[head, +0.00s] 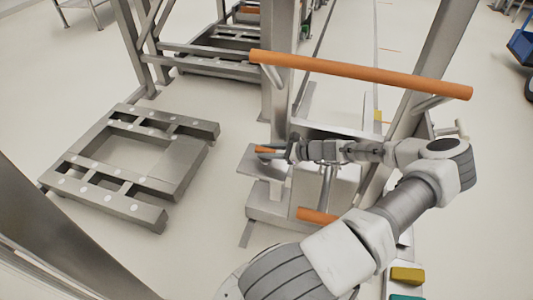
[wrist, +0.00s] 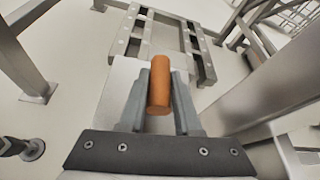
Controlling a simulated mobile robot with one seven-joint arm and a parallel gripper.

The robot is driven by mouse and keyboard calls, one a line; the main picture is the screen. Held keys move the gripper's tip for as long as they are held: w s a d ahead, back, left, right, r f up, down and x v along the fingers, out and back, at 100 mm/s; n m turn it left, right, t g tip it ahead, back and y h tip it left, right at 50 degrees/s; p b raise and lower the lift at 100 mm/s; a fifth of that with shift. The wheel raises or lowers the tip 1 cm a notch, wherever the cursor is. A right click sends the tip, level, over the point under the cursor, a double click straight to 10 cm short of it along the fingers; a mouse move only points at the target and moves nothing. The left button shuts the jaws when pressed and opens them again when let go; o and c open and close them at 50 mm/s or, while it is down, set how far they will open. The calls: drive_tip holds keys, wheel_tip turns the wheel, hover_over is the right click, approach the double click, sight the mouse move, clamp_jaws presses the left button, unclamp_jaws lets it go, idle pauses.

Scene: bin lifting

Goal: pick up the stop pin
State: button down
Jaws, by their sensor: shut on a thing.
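The stop pin is a short orange cylinder. In the wrist view the stop pin (wrist: 159,88) stands out between the two grey fingers of my gripper (wrist: 159,80), which are closed on its sides. In the head view my gripper (head: 272,153) reaches left over a grey metal plate, with a small orange end of the pin (head: 265,149) showing at the fingertips. The head view is too small to tell whether the pin touches the plate or is clear of it. The pin's lower part is hidden.
A long orange bar (head: 360,74) crosses above my arm between metal posts. An orange handle (head: 315,215) sits below my forearm. A grey metal pallet frame (head: 150,210) lies on the floor at left, with open floor around it. A steel post stands close at the wrist view's right.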

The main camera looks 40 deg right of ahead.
wheel_tip(320, 180, up, 12)
drive_tip(key=p, duration=0.5)
drive_tip(key=s+a+p, duration=0.1)
drive_tip(key=s+a, duration=0.3)
drive_tip(key=a, duration=0.4)
drive_tip(key=s+a+p, duration=0.2)
drive_tip(key=s+a, duration=0.2)
drive_tip(key=a, duration=0.4)
drive_tip(key=shift+s+f, duration=0.15)
wheel_tip(320, 180, up, 12)
drive_tip(key=p, duration=1.1)
drive_tip(key=shift+f+p, duration=0.2)
drive_tip(key=shift+p, duration=0.2)
